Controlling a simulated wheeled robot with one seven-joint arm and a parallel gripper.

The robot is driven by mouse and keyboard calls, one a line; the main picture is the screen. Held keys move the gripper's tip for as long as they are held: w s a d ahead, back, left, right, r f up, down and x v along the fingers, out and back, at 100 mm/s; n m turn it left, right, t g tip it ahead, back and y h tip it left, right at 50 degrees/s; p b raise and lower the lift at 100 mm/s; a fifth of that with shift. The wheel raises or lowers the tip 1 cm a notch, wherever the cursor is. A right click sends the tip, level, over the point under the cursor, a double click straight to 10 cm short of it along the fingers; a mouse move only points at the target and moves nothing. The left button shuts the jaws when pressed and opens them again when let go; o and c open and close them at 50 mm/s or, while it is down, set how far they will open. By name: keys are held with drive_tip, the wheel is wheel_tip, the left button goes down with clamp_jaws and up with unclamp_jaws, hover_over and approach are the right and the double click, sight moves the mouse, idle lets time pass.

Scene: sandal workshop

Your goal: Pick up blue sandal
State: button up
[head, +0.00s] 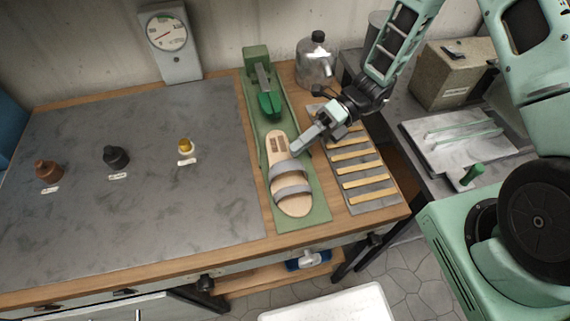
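A sandal (292,206) with a pale tan sole and two grey to grey-blue straps (291,192) lies on a green mat (316,215) on the workbench. Its strap end points towards the front edge of the bench. My gripper (298,148) reaches down from the upper right. Its fingertips are beside the upper right edge of the sole, near the bare part above the straps. I cannot tell whether they touch it, or whether the fingers are open or shut. A blue and white object (307,261) sits on the low shelf; I cannot make out what it is.
A green clamp-like tool (268,100) stands behind the sandal. Small jars (115,157) and a dial scale (169,45) are left. The grey bench top (150,215) is mostly clear.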

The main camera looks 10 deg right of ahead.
sight(286, 160)
drive_tip(key=p+x, duration=0.1)
drive_tip(key=x, duration=0.3)
drive_tip(key=shift+s+f, duration=0.15)
drive_tip(key=shift+s, duration=0.1)
clamp_jaws()
wheel_tip(286, 160, up, 10)
drive_tip(key=b, duration=0.1)
drive_tip(key=shift+b, duration=0.3)
drive_tip(key=shift+d, duration=0.1)
idle(0.4)
